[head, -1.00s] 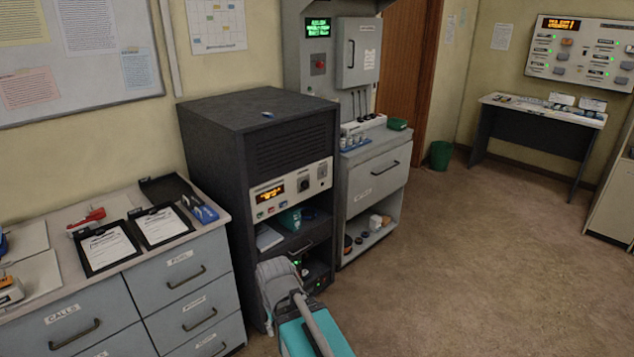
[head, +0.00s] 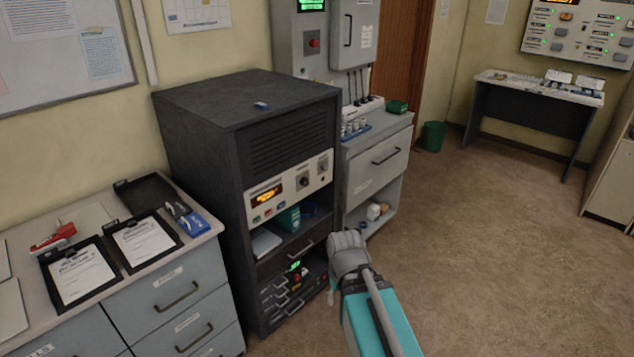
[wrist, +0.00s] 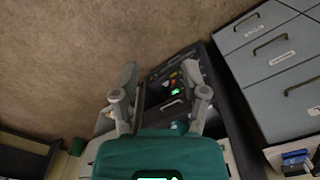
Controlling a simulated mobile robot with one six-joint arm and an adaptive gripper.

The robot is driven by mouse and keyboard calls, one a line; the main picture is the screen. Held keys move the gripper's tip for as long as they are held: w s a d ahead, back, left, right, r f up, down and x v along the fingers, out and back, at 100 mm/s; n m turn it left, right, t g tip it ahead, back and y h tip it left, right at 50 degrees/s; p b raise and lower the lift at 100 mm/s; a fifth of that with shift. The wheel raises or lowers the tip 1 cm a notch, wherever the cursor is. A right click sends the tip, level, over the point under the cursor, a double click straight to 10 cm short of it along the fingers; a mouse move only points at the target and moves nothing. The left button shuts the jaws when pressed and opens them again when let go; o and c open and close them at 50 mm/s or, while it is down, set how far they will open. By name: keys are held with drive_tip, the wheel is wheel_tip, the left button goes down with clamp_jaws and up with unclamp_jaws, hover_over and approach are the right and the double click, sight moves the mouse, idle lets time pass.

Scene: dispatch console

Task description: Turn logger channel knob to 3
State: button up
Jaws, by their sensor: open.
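A light panel (head: 288,188) with an orange display is set in the dark equipment rack (head: 190,170). A dark round knob (head: 304,182) sits right of the display. Its setting is too small to read, and I cannot tell whether it is the logger channel knob. My gripper (wrist: 160,76) is open and empty in the wrist view, its fingers apart in front of the rack's lower part.
A lower rack unit (head: 292,292) has a green display and several handles. A drawer cabinet (head: 180,285) stands to the left, with clipboards (head: 145,240) on top. A grey cabinet (head: 376,160) stands right of the rack. A green bin (head: 433,136) is farther back. The floor (head: 500,250) at right is clear.

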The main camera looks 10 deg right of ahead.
drive_tip(key=shift+w, duration=0.1)
drive_tip(key=o, duration=0.4)
drive_tip(key=shift+w+a, duration=0.15)
drive_tip(key=shift+o, duration=0.2)
drive_tip(key=shift+n+t+y, duration=0.3)
drive_tip(key=shift+n+y, duration=0.3)
drive_tip(key=w, duration=0.1)
drive_tip(key=w+f+b, duration=0.2)
drive_tip(key=w, duration=0.1)
drive_tip(key=shift+d, duration=0.2)
drive_tip(key=w+a+f+n+t+y+b, duration=0.15)
drive_tip(key=w+n+t+y+b, duration=0.35)
drive_tip(key=w, duration=0.7)
drive_tip(key=w+a+f+y+b, duration=0.1)
drive_tip(key=w+f+y+b, duration=0.15)
drive_tip(key=w+b, duration=0.65)
drive_tip(key=w+d+r+t+y+b, duration=0.1)
drive_tip(key=w+d+t+b, duration=0.2)
drive_tip(key=w, duration=0.9)
drive_tip(key=w+d+r+n+t+y+b, duration=0.1)
drive_tip(key=w+d+t+b, duration=0.2)
drive_tip(key=w, duration=1)
drive_tip(key=d+t, duration=0.2)
drive_tip(key=d, duration=0.3)
drive_tip(key=shift+d+t+b, duration=0.25)
drive_tip(key=shift+t+b, duration=0.1)
drive_tip(key=shift+t, duration=0.05)
drive_tip(key=shift+a, duration=0.1)
